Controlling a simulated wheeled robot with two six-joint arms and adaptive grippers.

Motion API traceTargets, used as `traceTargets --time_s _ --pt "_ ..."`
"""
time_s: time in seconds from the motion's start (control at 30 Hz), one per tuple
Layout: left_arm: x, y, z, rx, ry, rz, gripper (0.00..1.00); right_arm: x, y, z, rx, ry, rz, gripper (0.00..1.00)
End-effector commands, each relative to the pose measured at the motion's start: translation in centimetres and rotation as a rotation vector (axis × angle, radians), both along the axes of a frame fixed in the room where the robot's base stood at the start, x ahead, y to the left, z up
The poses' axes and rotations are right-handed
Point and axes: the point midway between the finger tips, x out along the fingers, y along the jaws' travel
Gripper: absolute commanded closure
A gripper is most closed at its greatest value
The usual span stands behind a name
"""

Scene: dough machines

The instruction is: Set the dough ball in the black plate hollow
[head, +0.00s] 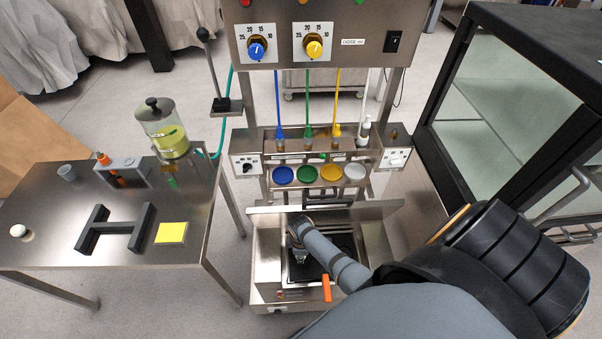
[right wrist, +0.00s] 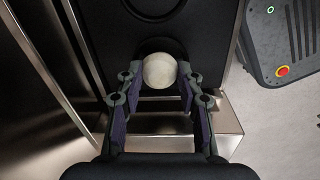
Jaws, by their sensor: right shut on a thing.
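My right gripper (right wrist: 158,82) is shut on the pale dough ball (right wrist: 158,70), which sits between its fingertips in the right wrist view. Below it is the black plate (right wrist: 112,45), with a large round hollow at the top of that view and a dark rounded recess partly hidden behind the ball. I cannot tell whether the ball touches the plate. In the head view my right gripper (head: 300,257) reaches down over the black plate (head: 345,243) in the steel machine; the ball there is hidden. My left gripper is out of view.
Steel walls (head: 378,235) stand around the plate, with an orange handle (head: 327,288) at the front. Coloured cups (head: 307,174) are behind. The left table (head: 55,211) holds a white ball (head: 18,231), a black stand (head: 115,229) and a yellow pad (head: 171,233). A glass cabinet (head: 500,90) is right.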

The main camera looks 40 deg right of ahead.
Motion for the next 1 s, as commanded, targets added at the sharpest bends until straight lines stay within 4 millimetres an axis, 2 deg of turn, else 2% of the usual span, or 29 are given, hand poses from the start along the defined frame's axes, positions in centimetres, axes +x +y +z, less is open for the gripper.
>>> traceTargets --time_s 0.27,0.3,0.47,1.0 --pt "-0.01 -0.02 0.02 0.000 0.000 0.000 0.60 0.01 0.01 0.02 0.000 0.000 0.000 0.94" --pt "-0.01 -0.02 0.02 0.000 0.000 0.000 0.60 0.01 0.01 0.02 0.000 0.000 0.000 0.58" --pt "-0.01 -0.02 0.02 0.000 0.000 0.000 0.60 0.00 0.00 0.02 0.000 0.000 0.000 0.37" --pt "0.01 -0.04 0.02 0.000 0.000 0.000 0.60 -0.01 0.00 0.01 0.000 0.000 0.000 0.37"
